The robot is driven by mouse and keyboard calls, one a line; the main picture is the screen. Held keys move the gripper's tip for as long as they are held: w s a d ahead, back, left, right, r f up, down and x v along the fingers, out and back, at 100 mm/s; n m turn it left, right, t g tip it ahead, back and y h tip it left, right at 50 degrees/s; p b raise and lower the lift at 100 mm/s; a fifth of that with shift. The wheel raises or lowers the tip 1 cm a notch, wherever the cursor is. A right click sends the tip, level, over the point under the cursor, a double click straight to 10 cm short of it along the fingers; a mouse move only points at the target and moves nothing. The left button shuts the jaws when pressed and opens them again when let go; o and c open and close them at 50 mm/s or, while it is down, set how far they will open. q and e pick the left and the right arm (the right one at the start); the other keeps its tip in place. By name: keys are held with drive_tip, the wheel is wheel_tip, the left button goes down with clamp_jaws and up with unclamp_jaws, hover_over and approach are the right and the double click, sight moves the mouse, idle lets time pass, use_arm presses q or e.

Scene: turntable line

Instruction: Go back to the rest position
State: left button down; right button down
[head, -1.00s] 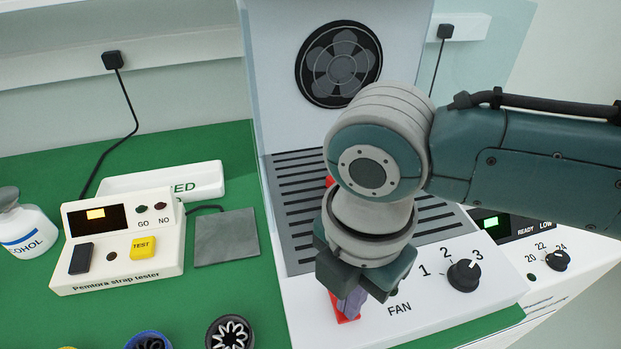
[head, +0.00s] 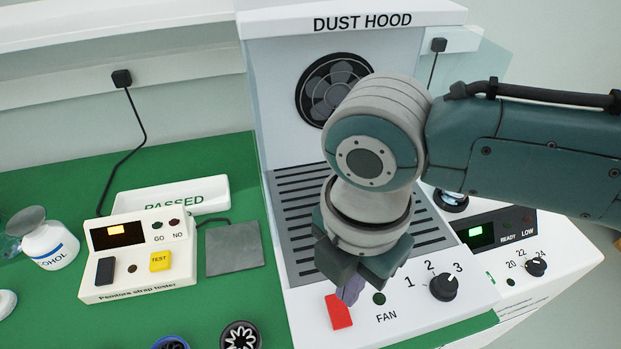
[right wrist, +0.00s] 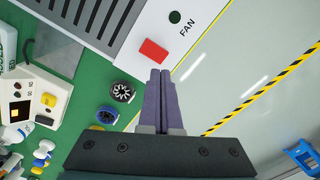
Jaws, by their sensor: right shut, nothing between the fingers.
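My right gripper (head: 350,290) is shut and empty. In the head view it hangs over the front panel of the dust hood (head: 300,305), right beside the red switch (head: 338,312). In the right wrist view its closed purple fingers (right wrist: 160,100) point at the panel edge, with the red switch (right wrist: 153,51) just beyond the tips and a visible gap between them in that picture. Whether the fingers touch the panel cannot be told. My left gripper is out of view.
Left of the hood stand a strap tester (head: 130,255), a grey mat (head: 233,248), a white PASSED tray (head: 215,190) and an alcohol bottle (head: 48,245). Dark round parts (head: 240,335) lie at the front. A unit with a READY display (head: 495,235) is at right.

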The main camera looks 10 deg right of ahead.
drive_tip(key=shift+a, duration=0.1)
drive_tip(key=s+a+r+m+t+y, duration=0.1)
drive_tip(key=s+a+r+m+y, duration=0.35)
drive_tip(key=s+m, duration=0.35)
drive_tip(key=s+d+r+m+t+h, duration=0.1)
drive_tip(key=s+d+r+m+h, duration=0.1)
drive_tip(key=d+m, duration=0.5)
drive_tip(key=s+d+r+m+t+h, duration=0.2)
drive_tip(key=s+d+m+h, duration=0.1)
drive_tip(key=d+m, duration=0.5)
wheel_tip(320, 180, up, 32)
drive_tip(key=a+p, duration=0.1)
drive_tip(key=p, duration=3.2)
drive_tip(key=shift+w+r+n+y, duration=0.2)
drive_tip(key=shift+w+n+y, duration=0.1)
drive_tip(key=shift+w+y, duration=0.1)
